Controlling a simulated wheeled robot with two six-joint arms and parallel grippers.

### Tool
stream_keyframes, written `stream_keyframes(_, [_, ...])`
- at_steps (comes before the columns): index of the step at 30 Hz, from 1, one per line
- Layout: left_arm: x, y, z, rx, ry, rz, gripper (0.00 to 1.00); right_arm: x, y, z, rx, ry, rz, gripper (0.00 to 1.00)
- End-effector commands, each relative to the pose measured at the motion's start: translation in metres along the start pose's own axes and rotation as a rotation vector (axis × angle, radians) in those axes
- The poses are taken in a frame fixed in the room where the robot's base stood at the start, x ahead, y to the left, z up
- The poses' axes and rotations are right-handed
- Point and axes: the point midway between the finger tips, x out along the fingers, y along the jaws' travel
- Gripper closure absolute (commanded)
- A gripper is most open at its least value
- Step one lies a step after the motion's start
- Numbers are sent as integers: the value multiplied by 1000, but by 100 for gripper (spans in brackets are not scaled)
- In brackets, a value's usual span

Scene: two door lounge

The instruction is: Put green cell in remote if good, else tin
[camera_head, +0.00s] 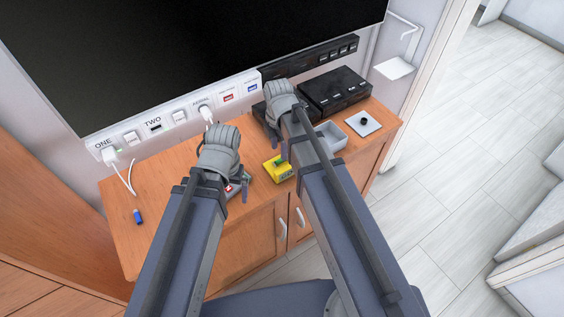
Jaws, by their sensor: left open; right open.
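A small green piece, seemingly the green cell (280,161), shows at the top of a yellow device (277,171) on the wooden cabinet top. Whether it sits in the device or in front of it is unclear. A dark object with a red spot, possibly the remote (233,190), is mostly hidden beneath my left gripper (241,186). That gripper is open and points down over it. My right gripper (291,155) is open beside the green piece; my arm hides part of it, and contact cannot be told. A grey open tray, possibly the tin (330,135), stands right of my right gripper.
A blue cell (138,217) stands at the left of the cabinet top (170,200). A white pad with a black knob (363,123) lies at the right. Black boxes (335,90) stand behind. A socket strip (180,116) with a hanging white cable lines the wall below the television.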

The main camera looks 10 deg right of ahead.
Motion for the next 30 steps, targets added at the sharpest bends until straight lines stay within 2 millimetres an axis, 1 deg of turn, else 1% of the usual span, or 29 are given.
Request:
stream_keyframes(2, [0, 0, 0, 0, 0, 0, 0, 0, 0, 0, 0, 0, 0, 46])
stream_keyframes(5, [5, 0, 0, 0, 0, 0, 0, 5, 1, 0, 0, 0, 0, 46])
stream_keyframes(8, [14, 1, -1, 0, 0, 0, 0, 14, 2, 1, 0, 0, 0, 46])
stream_keyframes(15, [44, 4, -3, 0, 0, 0, 0, 45, 4, 2, 0, 0, 0, 46])
stream_keyframes(18, [52, 5, -3, 0, 0, 0, 0, 52, 4, 2, 0, 0, 0, 46])
stream_keyframes(26, [51, 5, -2, 1, -1, 3, 0, 51, 4, 2, 0, 0, 0, 46])
stream_keyframes(29, [51, 6, -2, 1, -1, 3, 0, 52, 4, 2, 0, 0, 0, 55])
stream_keyframes(30, [51, 6, -2, 1, -1, 4, 0, 52, 4, 2, 0, 0, 0, 60])
